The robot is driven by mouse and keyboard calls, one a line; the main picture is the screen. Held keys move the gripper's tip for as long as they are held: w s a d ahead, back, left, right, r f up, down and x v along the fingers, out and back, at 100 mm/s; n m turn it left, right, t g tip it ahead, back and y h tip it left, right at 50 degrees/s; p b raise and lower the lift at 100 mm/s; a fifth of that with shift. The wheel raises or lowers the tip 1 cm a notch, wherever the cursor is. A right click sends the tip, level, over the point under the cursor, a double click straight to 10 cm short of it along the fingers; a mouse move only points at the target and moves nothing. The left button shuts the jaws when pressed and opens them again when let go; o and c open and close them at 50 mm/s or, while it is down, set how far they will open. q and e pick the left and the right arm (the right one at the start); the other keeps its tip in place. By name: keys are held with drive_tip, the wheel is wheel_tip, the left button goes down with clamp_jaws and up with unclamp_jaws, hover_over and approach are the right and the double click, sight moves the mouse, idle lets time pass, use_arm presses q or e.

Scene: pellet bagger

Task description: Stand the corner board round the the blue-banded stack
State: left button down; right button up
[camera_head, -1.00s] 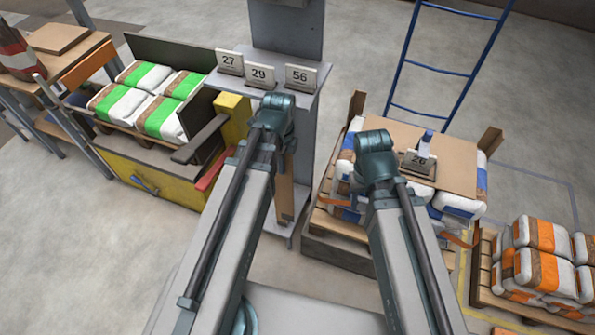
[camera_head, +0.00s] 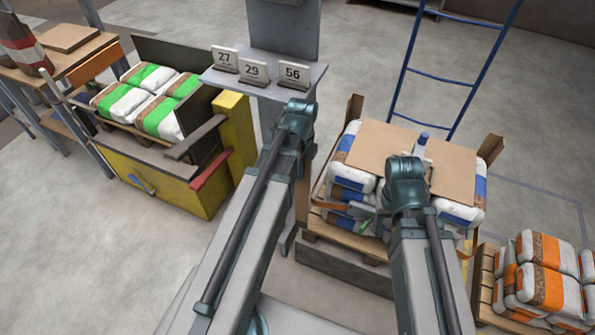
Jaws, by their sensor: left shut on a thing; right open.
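The blue-banded stack (camera_head: 352,176) of white bags stands on a pallet at centre right, with a brown sheet (camera_head: 440,172) on top. Brown boards stand at its back left corner (camera_head: 354,107), back right corner (camera_head: 490,148) and front right corner (camera_head: 467,256). My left gripper (camera_head: 297,122) is shut on an upright brown corner board (camera_head: 302,195), left of the stack and apart from it. Its fingers are hidden behind my wrist. My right gripper (camera_head: 405,184) is open over the stack's front part; its fingers are mostly hidden.
A grey post with a shelf of number cards (camera_head: 254,72) stands behind my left gripper. A yellow bin (camera_head: 172,188) and green-banded bags (camera_head: 146,100) are left. Orange-banded bags (camera_head: 545,285) are right. A blue ladder-like frame (camera_head: 440,76) stands behind the stack.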

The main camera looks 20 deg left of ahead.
use_arm(q)
drive_tip(key=w+d+f+b, duration=0.3)
drive_tip(key=w+d, duration=0.2)
drive_tip(key=shift+f+b, duration=0.3)
drive_tip(key=shift+f, duration=0.1)
idle(0.3)
drive_tip(key=shift+d, duration=0.1)
drive_tip(key=c, duration=0.9)
unclamp_jaws()
drive_tip(key=shift+w+r, duration=0.1)
drive_tip(key=shift+r, duration=0.05)
